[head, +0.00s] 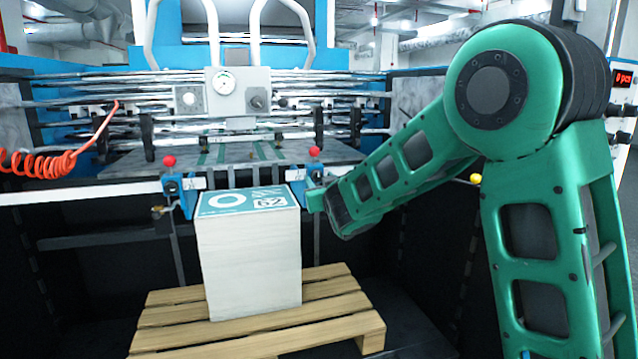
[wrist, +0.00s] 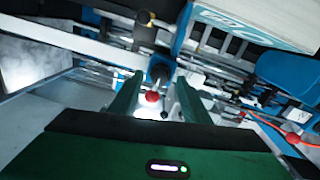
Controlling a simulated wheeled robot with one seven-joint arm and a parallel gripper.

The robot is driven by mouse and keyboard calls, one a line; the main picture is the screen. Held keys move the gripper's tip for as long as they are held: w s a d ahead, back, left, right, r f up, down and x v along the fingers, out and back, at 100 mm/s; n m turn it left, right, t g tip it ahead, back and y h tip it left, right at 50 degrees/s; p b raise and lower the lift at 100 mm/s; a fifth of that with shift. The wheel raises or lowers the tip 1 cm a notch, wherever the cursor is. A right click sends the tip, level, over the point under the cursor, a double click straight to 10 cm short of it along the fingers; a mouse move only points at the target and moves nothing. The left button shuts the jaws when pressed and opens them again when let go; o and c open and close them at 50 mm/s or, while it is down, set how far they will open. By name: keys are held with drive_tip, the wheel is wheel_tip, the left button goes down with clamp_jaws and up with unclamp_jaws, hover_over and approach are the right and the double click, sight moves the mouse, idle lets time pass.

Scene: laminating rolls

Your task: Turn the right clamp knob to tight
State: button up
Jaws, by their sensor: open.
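The right clamp is a blue bracket (head: 297,196) with a red ball (head: 315,152) on top, at the front edge of the machine, right of the paper stack. My gripper (head: 314,192) is beside this clamp in the head view, its fingers partly hidden. In the wrist view my gripper (wrist: 158,82) is open, with its two green fingers on either side of the clamp. A dark round part (wrist: 160,69) and the red ball (wrist: 152,97) show between the fingers. I cannot tell whether either finger touches the clamp, nor how its knob is set.
The paper stack (head: 250,260) with a teal printed top stands on a wooden pallet (head: 165,325), close left of my gripper. The left clamp (head: 180,192) has its own red ball (head: 169,161). An orange coiled hose (head: 45,161) hangs at left. Metal rollers (head: 150,85) lie behind.

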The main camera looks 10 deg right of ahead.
drive_tip(key=shift+w, duration=0.85)
drive_tip(key=c, duration=1)
drive_tip(key=shift+c, duration=0.2)
